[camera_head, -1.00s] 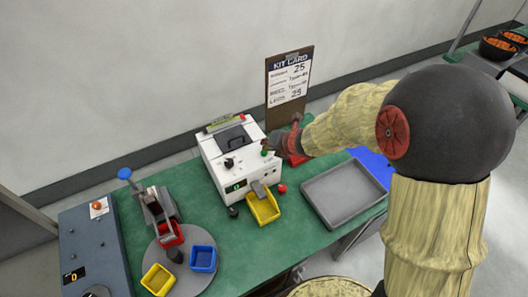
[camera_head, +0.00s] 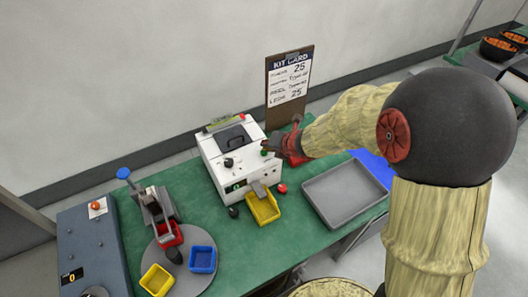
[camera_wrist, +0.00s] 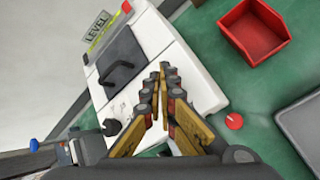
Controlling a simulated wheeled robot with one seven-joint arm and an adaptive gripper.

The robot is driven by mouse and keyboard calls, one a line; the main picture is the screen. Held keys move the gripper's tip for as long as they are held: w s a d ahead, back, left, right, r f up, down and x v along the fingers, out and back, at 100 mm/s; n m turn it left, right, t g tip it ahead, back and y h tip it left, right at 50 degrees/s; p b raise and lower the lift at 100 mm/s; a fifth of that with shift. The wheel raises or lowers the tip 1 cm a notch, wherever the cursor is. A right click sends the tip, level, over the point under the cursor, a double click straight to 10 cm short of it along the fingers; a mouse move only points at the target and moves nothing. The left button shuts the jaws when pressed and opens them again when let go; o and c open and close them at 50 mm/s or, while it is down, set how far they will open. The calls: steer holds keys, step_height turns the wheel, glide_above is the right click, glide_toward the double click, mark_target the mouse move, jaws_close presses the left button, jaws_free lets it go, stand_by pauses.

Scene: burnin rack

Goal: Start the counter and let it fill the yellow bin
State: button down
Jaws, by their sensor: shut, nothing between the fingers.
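The counter (camera_head: 217,158) is a white box with a dark hatch on top, a black knob and a green button (camera_head: 264,153) on its front. Its small display (camera_head: 236,187) shows a green 0. A yellow bin (camera_head: 264,211) sits under its grey chute; no items can be made out in it. My gripper (camera_head: 265,146) is at the counter's upper right front, close to the green button; contact cannot be told. In the wrist view my gripper (camera_wrist: 162,72) has its fingertips together and empty, over the white counter (camera_wrist: 180,75). The fingers hide the green button there.
A grey tray (camera_head: 346,219) lies right of the counter, with a red knob (camera_head: 282,188) between. A red bin (camera_wrist: 255,32) stands behind. Left are a turntable with a second yellow bin (camera_head: 157,280) and blue bin (camera_head: 202,258), and a grey panel (camera_head: 85,241). A kit card stands behind.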

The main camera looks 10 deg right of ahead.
steer(key=shift+f+b, duration=0.5)
stand_by(0.5)
stand_by(0.3)
steer(key=shift+r+p, duration=0.8)
steer(key=shift+r, duration=0.1)
step_height(320, 180, up, 5)
steer(key=p, duration=0.4)
steer(key=shift+p, duration=0.35)
stand_by(0.6)
